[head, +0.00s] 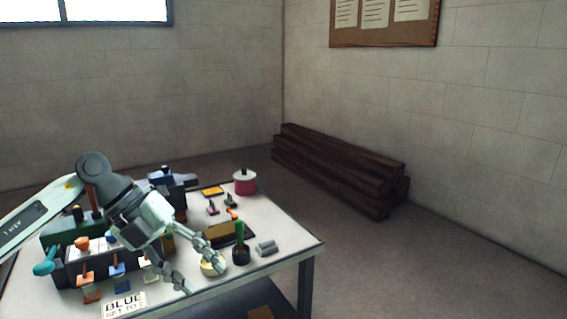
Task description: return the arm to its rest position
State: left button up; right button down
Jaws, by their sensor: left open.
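My left arm comes in from the left over the white table (291,240). My left gripper (206,279) is at its end, low over the table's front part, with its two fingers spread and nothing between them. One finger is in front of a small cream round dish (208,269); I cannot tell whether it touches it. The other finger reaches down near the table's front edge. My right gripper is not in view.
Levers and blocks crowd the left. Stacked dark beams (335,165) lie by the wall.

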pick_arm(q)
jog(key=d+r+h, duration=0.5)
jog(key=d+h, duration=0.2)
jog(key=d, duration=0.5)
jog(key=w+r+n+t+h, duration=0.4)
jog(key=r+n+t, duration=0.15)
jog(key=t, duration=0.25)
jog(key=w+a+f+n+t+y, duration=0.5)
jog(key=a+n+t+y, duration=0.25)
jog(key=n+t, duration=0.4)
jog(key=s+a+f+n+g+y, duration=0.25)
jog(key=a+f+n+y, duration=0.4)
jog(key=f, duration=0.35)
jog(key=s+a+f+n+g+y, duration=0.25)
jog(key=a+f+n+y, duration=0.35)
jog(key=f, duration=0.5)
jog(key=s+a+f+n+g, duration=0.1)
jog(key=s+f+g, duration=0.5)
jog(key=s+f, duration=0.4)
jog(key=s+a+f+n+g+p, duration=0.1)
jog(key=s+a+f+g, duration=0.1)
jog(key=s+f+g, duration=0.4)
jog(key=s+f, duration=0.4)
jog(key=s, duration=0.5)
jog(key=shift+a+f+n, duration=0.3)
jog(key=shift+n, duration=0.05)
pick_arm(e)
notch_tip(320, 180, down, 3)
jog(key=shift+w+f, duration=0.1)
